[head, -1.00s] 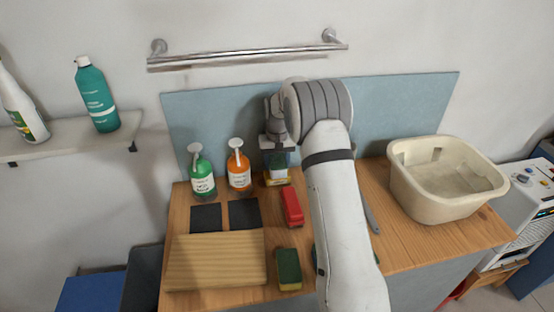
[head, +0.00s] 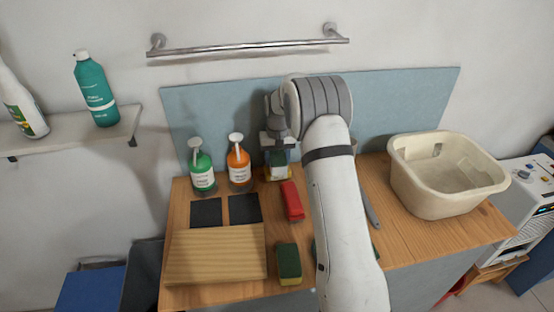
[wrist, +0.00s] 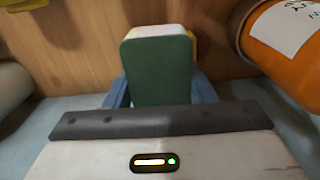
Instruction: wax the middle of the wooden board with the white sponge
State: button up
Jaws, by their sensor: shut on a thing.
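My gripper (head: 278,155) points down near the back of the wooden counter, right of the orange bottle. In the wrist view its blue fingers (wrist: 160,92) are shut on a block with a green face and a whitish end, which looks like the white sponge (wrist: 158,70). A small yellow thing (head: 279,174) shows just below the gripper; I cannot tell whether it touches the sponge. The wooden board (head: 215,256) lies flat at the counter's front left, well apart from the gripper.
A green bottle (head: 202,172) and an orange bottle (head: 239,168) stand left of the gripper. Two dark pads (head: 206,213) lie behind the board. A red object (head: 292,201) and a green-and-yellow sponge (head: 289,264) lie to its right. A cream basin (head: 440,190) stands right.

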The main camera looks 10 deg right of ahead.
aim_at(277, 156)
jog(key=shift+f+b, duration=0.3)
jog(key=shift+f, duration=0.2)
dwell(1.2)
jog(key=shift+r, duration=0.1)
jog(key=shift+r+p, duration=1.9)
jog(key=shift+r, duration=1.6)
jog(key=shift+f, duration=0.1)
